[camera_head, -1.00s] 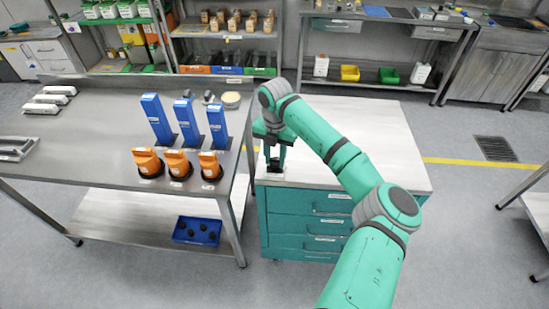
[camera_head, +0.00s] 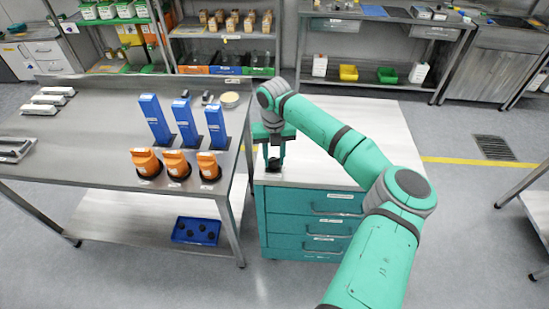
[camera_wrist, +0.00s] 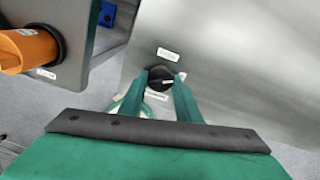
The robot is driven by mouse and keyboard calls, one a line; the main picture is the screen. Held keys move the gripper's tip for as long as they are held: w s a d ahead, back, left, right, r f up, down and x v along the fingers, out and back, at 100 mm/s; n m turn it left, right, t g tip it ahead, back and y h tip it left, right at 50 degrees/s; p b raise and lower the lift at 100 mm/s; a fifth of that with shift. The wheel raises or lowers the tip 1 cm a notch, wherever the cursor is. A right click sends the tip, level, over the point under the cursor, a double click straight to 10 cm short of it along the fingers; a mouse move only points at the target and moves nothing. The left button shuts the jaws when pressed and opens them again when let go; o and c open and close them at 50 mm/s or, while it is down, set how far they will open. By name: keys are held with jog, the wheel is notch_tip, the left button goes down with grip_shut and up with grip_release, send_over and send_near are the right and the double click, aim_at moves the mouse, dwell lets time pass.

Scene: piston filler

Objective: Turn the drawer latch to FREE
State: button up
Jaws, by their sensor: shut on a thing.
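The drawer latch (camera_wrist: 160,77) is a round black knob on the top of the green drawer cabinet (camera_head: 310,222), near its front left corner. Small white labels sit on either side of it, too blurred to read. My gripper (camera_wrist: 158,84) points down at the cabinet top, with its two green fingers on either side of the knob, shut on it.
A steel table (camera_head: 80,125) stands close on the left, holding blue upright units (camera_head: 155,118) and orange units (camera_head: 176,163). A blue bin (camera_head: 196,231) is on its lower shelf. The rest of the cabinet top is clear. Shelves line the back wall.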

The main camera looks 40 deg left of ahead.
jog(key=n, duration=0.3)
jog(key=shift+w+d+r+n, duration=0.1)
jog(key=shift+w+r+n, duration=0.05)
jog(key=shift+w+n, duration=0.15)
jog(key=n, duration=0.2)
jog(key=shift+s+n, duration=0.15)
jog(key=shift+n, duration=0.25)
jog(key=n, duration=0.4)
jog(key=shift+n, duration=1)
jog(key=shift+w, duration=0.2)
